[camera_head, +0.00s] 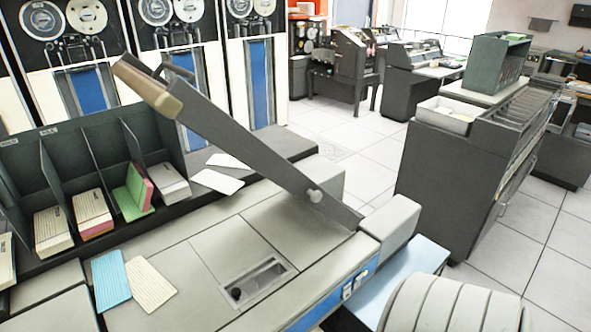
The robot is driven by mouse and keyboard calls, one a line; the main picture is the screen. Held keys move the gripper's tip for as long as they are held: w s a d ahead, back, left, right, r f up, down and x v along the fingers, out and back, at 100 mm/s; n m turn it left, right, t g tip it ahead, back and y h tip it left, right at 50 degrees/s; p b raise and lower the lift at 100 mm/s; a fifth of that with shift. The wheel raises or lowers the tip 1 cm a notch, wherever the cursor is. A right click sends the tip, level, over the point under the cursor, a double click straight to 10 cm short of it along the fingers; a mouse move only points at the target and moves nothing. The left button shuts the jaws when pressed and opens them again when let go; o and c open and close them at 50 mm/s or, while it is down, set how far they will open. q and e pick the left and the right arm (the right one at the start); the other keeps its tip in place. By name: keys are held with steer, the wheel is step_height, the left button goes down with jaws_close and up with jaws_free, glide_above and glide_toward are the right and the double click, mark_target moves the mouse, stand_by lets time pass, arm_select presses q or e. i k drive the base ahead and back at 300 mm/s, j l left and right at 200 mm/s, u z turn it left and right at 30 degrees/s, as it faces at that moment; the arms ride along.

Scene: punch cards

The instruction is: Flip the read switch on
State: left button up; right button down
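Two small white switches, one at the left (347,291) and one at the right (361,277), sit on the blue front strip (320,305) of the grey machine (225,250). They are too small to read their labels or tell their positions, so I cannot tell which is the read switch. A recessed slot (258,281) with a dark round part lies in the machine's top. A long grey lever (250,150) with a tan handle (148,90) rises to the upper left from the machine's right end. Neither gripper is in view.
A dark card rack (60,160) with card stacks stands at the left. Blue (111,280) and cream (149,285) cards lie on the machine. A ribbed grey object (450,305) fills the lower right. A dark cabinet (455,175) stands right; tiled floor (345,140) is clear between.

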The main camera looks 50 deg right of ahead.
mark_target(346, 292)
steer(key=z, duration=1.1)
steer(key=l+z, duration=0.15)
steer(key=z, duration=0.25)
steer(key=k+l+z, duration=0.1)
steer(key=z, duration=0.3)
